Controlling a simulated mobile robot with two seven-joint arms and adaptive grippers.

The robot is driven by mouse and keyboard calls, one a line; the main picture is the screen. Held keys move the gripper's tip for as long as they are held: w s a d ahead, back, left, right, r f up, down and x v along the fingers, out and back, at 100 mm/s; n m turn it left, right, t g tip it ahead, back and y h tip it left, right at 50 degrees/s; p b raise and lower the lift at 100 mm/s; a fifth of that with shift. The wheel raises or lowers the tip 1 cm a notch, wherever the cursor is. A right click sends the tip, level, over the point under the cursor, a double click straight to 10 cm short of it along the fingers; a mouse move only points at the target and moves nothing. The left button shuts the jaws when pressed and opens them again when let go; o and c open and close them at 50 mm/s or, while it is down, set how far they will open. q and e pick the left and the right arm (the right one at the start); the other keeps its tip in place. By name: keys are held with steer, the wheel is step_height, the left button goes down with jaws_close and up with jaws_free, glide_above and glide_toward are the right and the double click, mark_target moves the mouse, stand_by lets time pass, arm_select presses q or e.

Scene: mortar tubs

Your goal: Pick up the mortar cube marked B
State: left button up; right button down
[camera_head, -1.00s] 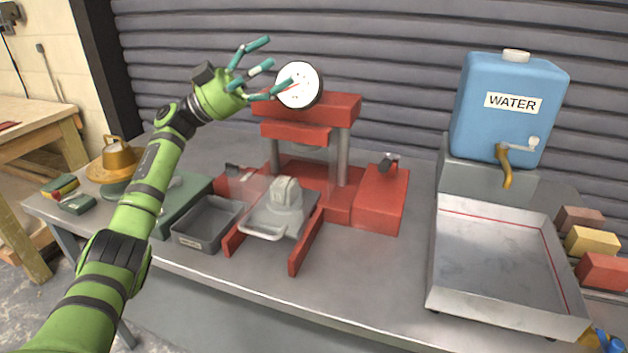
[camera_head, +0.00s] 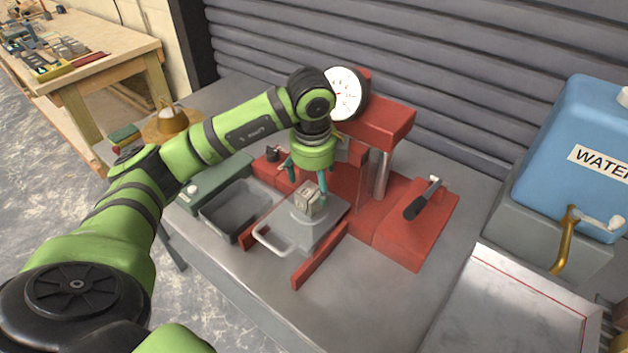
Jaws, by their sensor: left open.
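A small grey mortar cube (camera_head: 308,198) sits on the grey plate (camera_head: 318,232) with a pale loop handle, in front of the red press (camera_head: 372,205). The letter on the cube is too small to read. My left gripper (camera_head: 308,192) points down over the cube, its teal fingers open and spread on either side of it. I cannot tell whether the fingers touch it. My right gripper does not show.
An empty grey tub (camera_head: 240,205) stands left of the plate. The press has a round dial (camera_head: 343,94) and a black-gripped lever (camera_head: 421,199). A blue water tank (camera_head: 575,150) and a metal tray (camera_head: 510,310) are at right. The front of the bench is clear.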

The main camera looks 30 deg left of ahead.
mark_target(309, 193)
arm_select(q)
steer(key=shift+s+a+f, duration=0.15)
steer(key=shift+a+f, duration=0.05)
steer(key=shift+f, duration=0.05)
steer(key=shift+s+a+f+p, duration=0.1)
steer(key=shift+a+f+p, duration=0.15)
steer(key=shift+f+p, duration=0.35)
steer(key=shift+s+a+f+p, duration=0.1)
steer(key=shift+a+f+p, duration=0.1)
steer(key=shift+f+p, duration=0.35)
steer(key=f, duration=0.3)
steer(key=shift+w+a+p, duration=0.2)
steer(key=shift+w+p, duration=0.15)
steer(key=shift+p, duration=0.05)
steer(key=shift+w+f, duration=0.15)
steer(key=shift+f, duration=0.35)
jaws_close()
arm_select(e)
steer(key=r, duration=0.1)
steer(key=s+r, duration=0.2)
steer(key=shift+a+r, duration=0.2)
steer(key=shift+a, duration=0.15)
